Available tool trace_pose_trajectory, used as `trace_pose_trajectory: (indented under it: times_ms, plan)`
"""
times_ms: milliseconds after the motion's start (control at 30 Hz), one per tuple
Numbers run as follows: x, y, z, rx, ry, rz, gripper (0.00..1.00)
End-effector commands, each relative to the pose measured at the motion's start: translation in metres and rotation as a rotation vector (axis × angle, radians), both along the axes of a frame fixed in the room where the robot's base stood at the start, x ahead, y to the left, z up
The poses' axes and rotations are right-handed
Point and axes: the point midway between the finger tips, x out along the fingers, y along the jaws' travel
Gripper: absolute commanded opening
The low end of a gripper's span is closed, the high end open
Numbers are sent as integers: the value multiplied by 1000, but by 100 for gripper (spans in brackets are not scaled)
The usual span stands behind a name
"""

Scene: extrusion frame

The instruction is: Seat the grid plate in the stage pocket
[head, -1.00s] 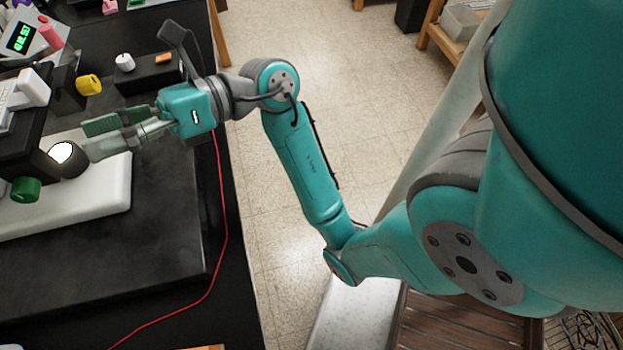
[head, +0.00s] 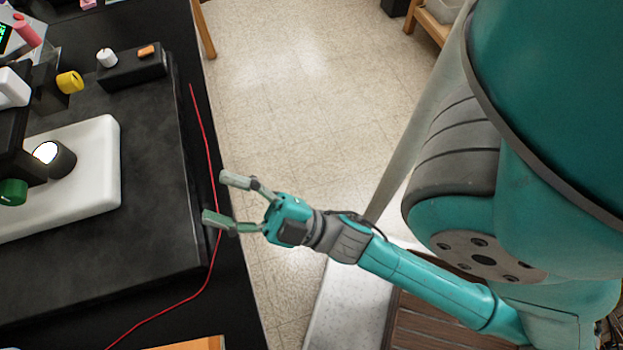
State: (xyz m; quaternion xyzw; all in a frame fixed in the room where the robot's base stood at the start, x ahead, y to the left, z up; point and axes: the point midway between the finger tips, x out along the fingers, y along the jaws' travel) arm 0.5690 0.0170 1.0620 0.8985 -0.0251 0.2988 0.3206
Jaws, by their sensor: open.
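My gripper (head: 213,197) is open, with its two pale green fingers spread apart and nothing between them. It is over the right edge of the black bench, right of a white instrument base (head: 100,180). A short black cylinder with a glowing white top (head: 63,163) stands on that base. I cannot make out the grid plate or the stage pocket; the upper part of the instrument is cut off at the left edge.
A black block (head: 130,72) carries a white knob (head: 107,57) and a small orange piece (head: 146,51). Yellow (head: 70,82) and green (head: 13,192) knobs stick out from the instrument. A red cable (head: 211,170) runs along the bench edge. The dark mat (head: 130,240) is clear in front.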

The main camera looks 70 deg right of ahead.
Motion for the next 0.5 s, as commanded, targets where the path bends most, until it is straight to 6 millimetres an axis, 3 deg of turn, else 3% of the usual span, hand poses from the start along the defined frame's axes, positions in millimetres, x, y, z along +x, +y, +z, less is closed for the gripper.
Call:
trace_pose_trajectory:
  times_ms: [300,500]
  plan:
    - [-63,-14,-102,401,482,3,56]
    - [-114,-16,-153,585,747,-20,56]
